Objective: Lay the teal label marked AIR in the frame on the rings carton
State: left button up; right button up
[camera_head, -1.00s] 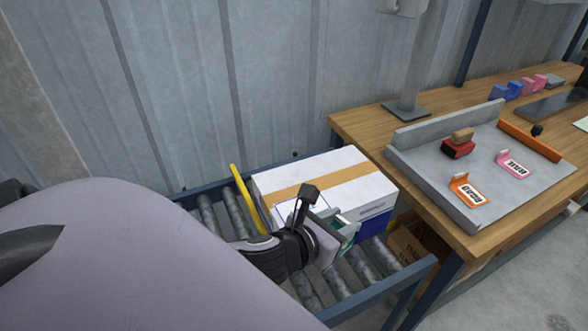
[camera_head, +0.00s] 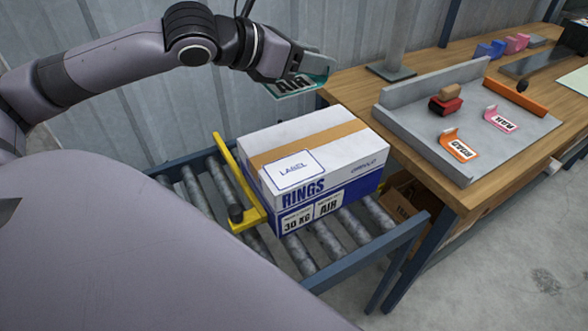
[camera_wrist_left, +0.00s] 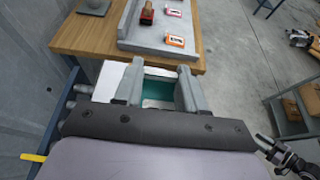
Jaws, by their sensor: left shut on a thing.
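The teal label marked AIR (camera_head: 300,88) is held by my left gripper (camera_head: 300,72), raised behind and above the carton in the head view. In the left wrist view the teal label (camera_wrist_left: 158,91) shows between the two fingers of the gripper (camera_wrist_left: 160,78). The rings carton (camera_head: 335,188) is white and blue with a tan tape strip and sits on the roller conveyor. The frame (camera_head: 293,172), a blue outline with the word LABEL, is on its top near the left front corner, and it is empty.
A yellow stop bar (camera_head: 228,165) stands at the carton's left on the roller conveyor (camera_head: 300,255). On the wooden table (camera_head: 480,205), a grey tray (camera_head: 425,150) holds a red stamp (camera_head: 446,101), an orange label (camera_head: 459,146) and a pink label (camera_head: 500,118).

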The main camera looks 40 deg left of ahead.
pick_arm(q)
jog(key=shift+f, duration=0.2)
jog(key=b, duration=0.6)
send_over(306, 163)
notch_tip(306, 163, down, 15)
jog(key=shift+f, duration=0.2)
notch_tip(306, 163, down, 4)
jog(key=shift+r+b, duration=0.15)
jog(key=shift+b, duration=0.15)
